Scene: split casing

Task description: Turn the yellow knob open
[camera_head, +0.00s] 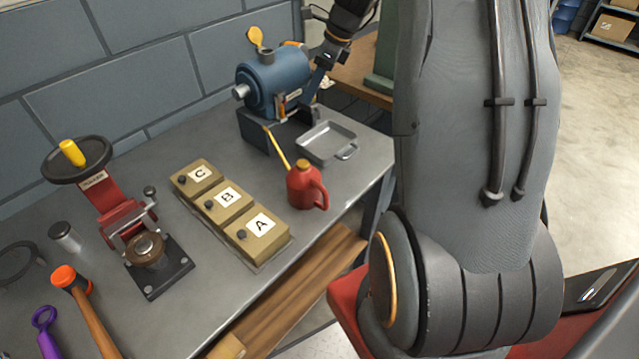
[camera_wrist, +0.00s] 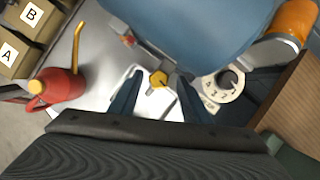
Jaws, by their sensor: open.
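The blue casing (camera_head: 275,85) lies on a dark stand at the back of the bench. In the wrist view its blue body (camera_wrist: 195,35) fills the top. A small yellow knob (camera_wrist: 158,79) shows in the wrist view, below the blue body and between my fingertips. A gap shows on both sides of it. My gripper (camera_head: 318,76) is open at the right end of the casing, pointing down at it. A white numbered dial (camera_wrist: 224,88) is right of the knob. In the head view the knob cannot be made out.
A grey tray (camera_head: 327,143) and a red oil can (camera_head: 302,190) stand in front of the casing. Boxes marked A, B and C (camera_head: 228,205) are left of them. A red press (camera_head: 105,195) stands further left. A yellow paddle (camera_head: 255,37) rises above the casing.

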